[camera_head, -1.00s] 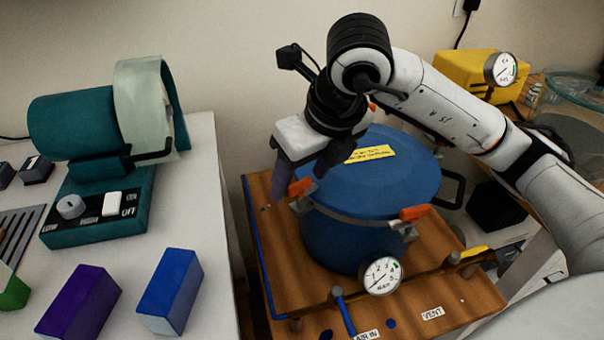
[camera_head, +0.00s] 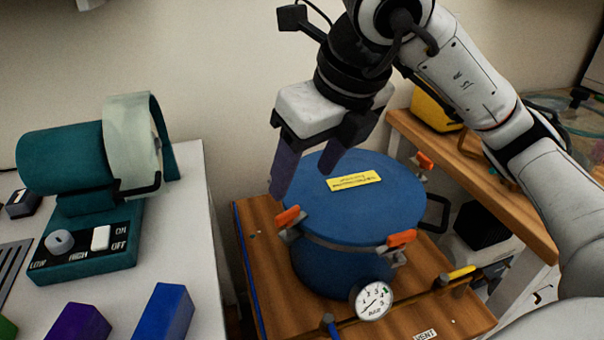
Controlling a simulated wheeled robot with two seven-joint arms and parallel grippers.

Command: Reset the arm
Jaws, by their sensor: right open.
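My right arm comes in from the right. Its right gripper (camera_head: 308,180) hangs above the back left of the blue pressure pot (camera_head: 325,262), with its fingers apart and nothing between them. The left finger overlaps the pot's left edge in the picture; I cannot tell the exact gap to the lid. The pot's lid (camera_head: 400,200) is on and bears a yellow label (camera_head: 354,181). Orange-handled clamps (camera_head: 402,238) sit around its rim. My left gripper is not in view.
The pot stands on a wooden board (camera_head: 265,270) with a pressure gauge (camera_head: 373,300) in front. At left, a white table (camera_head: 205,260) holds a teal machine (camera_head: 85,265), a purple block (camera_head: 78,322) and a blue block (camera_head: 164,312). A yellow box (camera_head: 432,110) is behind my right arm.

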